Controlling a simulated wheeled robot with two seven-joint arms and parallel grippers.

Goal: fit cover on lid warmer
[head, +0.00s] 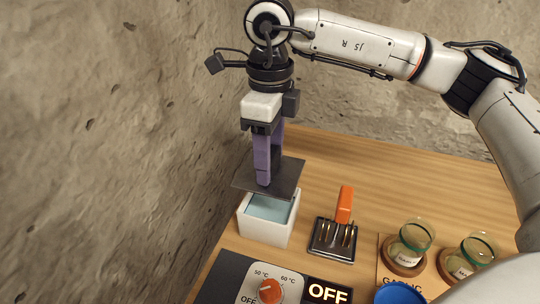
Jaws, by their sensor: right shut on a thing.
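The lid warmer (264,230) is a white, open-topped square box with pale blue water inside, standing near the wall. The cover (290,177) is a thin dark square plate, held over the back part of the warmer. The front part of the opening and the water still show below it. My right gripper (264,180), with purple fingers, points down and is shut on the cover. The fingers hide its middle. It looks raised above the rim, but I cannot tell whether its edge touches. My left gripper is not in view.
A dark holder with a fork-like, orange-handled tool (344,205) stands right of the warmer. Two glass jars (414,238) sit on round wooden bases farther right. A control panel with an orange knob (270,290) reads OFF in front. A rough wall rises close on the left.

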